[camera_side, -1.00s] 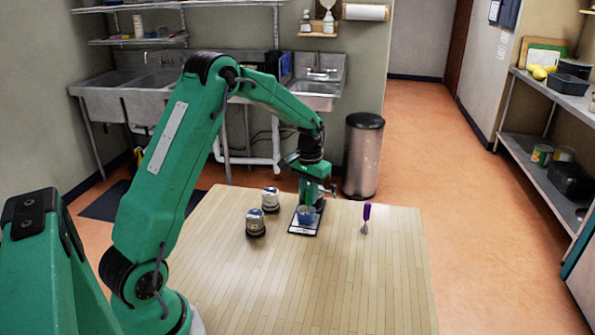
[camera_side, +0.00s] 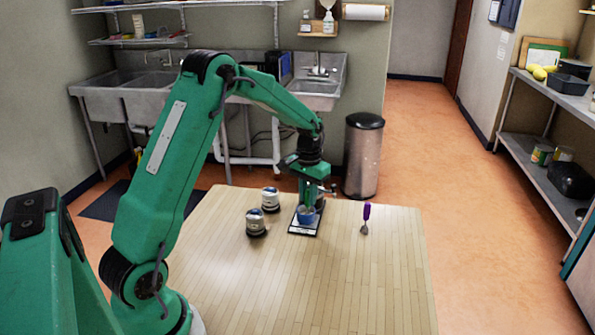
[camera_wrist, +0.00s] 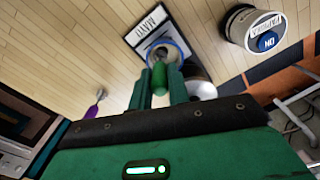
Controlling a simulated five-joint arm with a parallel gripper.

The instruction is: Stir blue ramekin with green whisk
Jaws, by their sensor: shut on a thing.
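My gripper (camera_wrist: 160,82) is shut on the green whisk (camera_wrist: 161,76), whose green handle shows between the fingers in the wrist view. The whisk points down, and its lower end reaches into the opening of the blue ramekin (camera_wrist: 183,47). I cannot tell whether it touches the bottom. In the side view the ramekin (camera_side: 306,217) stands directly below my gripper (camera_side: 312,196) on a dark-edged board (camera_side: 303,231) with a white label. The whisk is hard to make out there.
Two jars with blue lids, a nearer one (camera_side: 256,223) and a farther one (camera_side: 270,200), stand left of the board. A purple-handled utensil (camera_side: 366,213) is to its right. The front of the wooden table (camera_side: 290,285) is clear. A metal bin (camera_side: 363,155) stands behind.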

